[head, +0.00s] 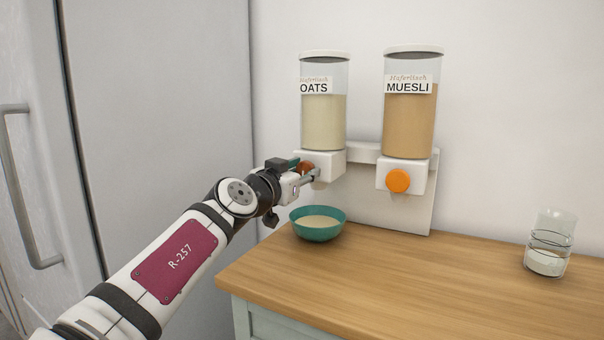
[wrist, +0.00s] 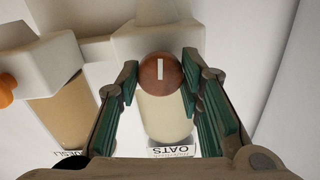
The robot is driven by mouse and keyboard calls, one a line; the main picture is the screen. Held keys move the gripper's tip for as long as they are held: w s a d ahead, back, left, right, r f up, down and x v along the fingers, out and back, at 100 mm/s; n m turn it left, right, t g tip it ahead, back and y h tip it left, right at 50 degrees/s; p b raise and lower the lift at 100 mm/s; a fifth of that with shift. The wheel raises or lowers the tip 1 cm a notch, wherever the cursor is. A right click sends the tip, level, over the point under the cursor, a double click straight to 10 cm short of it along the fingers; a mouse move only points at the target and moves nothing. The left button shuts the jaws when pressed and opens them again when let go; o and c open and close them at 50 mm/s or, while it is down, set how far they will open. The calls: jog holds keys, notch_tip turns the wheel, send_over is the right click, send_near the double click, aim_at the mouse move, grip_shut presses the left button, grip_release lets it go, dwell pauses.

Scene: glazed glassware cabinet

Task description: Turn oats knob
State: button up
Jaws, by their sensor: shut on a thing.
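The oats dispenser (head: 325,119) is a clear container of pale oats with an "OATS" label, mounted on a white holder at the wall. Its round brown-orange knob (wrist: 161,74) has a white line that looks upright in the wrist view. My gripper (head: 308,171) is at the front of the knob, which is mostly hidden behind the fingers in the head view. In the wrist view the green-padded fingers are on both sides of the knob, shut on it. A teal bowl (head: 318,234) with pale content stands on the counter below the dispenser.
A muesli dispenser (head: 410,108) with an orange knob (head: 398,181) is mounted to the right. A glass (head: 550,243) with clear and pale content stands at the counter's right. A grey fridge (head: 165,120) is on the left. The wooden counter (head: 420,285) is clear in front.

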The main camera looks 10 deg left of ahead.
jog(key=o, duration=1.2)
jog(key=shift+c, duration=0.2)
notch_tip(320, 180, up, 10)
